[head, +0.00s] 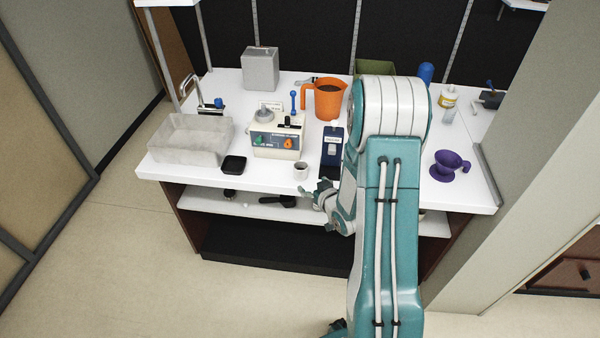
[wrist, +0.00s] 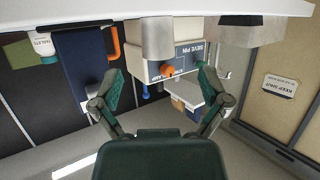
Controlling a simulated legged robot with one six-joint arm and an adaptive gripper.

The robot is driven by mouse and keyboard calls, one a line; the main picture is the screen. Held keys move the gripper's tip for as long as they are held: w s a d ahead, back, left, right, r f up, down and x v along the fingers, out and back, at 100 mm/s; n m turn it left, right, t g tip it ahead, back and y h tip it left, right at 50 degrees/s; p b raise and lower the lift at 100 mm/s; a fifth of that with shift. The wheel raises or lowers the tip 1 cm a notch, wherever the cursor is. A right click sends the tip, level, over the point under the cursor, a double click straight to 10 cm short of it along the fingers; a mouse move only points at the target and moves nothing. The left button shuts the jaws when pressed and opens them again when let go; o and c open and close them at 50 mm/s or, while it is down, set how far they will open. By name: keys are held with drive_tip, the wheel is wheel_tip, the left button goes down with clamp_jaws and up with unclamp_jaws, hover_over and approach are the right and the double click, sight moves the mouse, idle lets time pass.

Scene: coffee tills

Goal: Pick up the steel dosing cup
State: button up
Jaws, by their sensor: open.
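The steel dosing cup (head: 301,171) is a small grey cup standing upright near the counter's front edge in the head view. In the wrist view, which is upside down, the cup (wrist: 157,40) is a grey cylinder at the top middle. My gripper (head: 322,190) is in front of the cup and a little to its right, at the counter's front edge. In the wrist view its two fingers (wrist: 158,80) are spread wide, with the cup beyond and between them. No contact with the cup shows. My arm hides part of the counter's middle right.
A cream machine (head: 278,136) stands behind the cup, and a dark blue unit (head: 332,147) to its right. A black pad (head: 234,165) lies to its left. An orange jug (head: 326,98), a grey basin (head: 188,138) and a purple dripper (head: 450,166) stand farther off. A shelf (head: 260,207) runs below.

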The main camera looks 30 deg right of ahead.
sight(304, 175)
drive_tip(key=x, duration=0.9)
drive_tip(key=shift+w+d, duration=0.1)
drive_tip(key=shift+d, duration=0.05)
drive_tip(key=c, duration=1.2)
